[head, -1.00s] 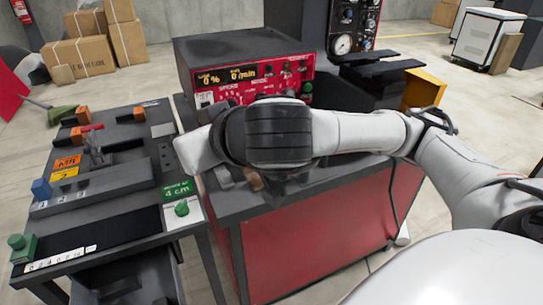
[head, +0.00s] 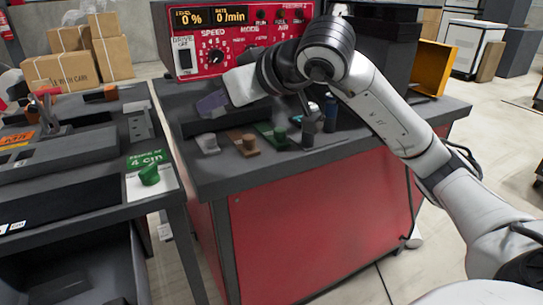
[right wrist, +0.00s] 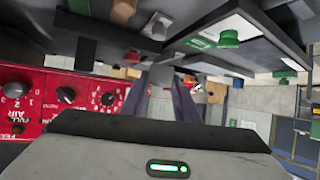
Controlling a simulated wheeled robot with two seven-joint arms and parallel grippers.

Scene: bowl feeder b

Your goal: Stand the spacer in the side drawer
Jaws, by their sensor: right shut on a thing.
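My right gripper (head: 211,104) hangs over the left end of the red machine's bench top, above a white piece. In the right wrist view its two fingers (right wrist: 166,100) are shut on a small grey piece, which I take to be the spacer (right wrist: 162,74). Its shape is hard to make out, and the head view does not show it clearly. A dark open drawer space (head: 72,275) lies under the left bench, in the lower left of the head view; its inside is too dark to read. My left gripper is not in view.
The bench top (head: 345,148) holds a white piece (head: 207,144), a brown piece (head: 246,147) and a green piece (head: 279,138) in a row. The red control panel (head: 240,40) stands behind. A green knob (head: 149,174) sits on the left bench's right edge. A floor gap separates the benches.

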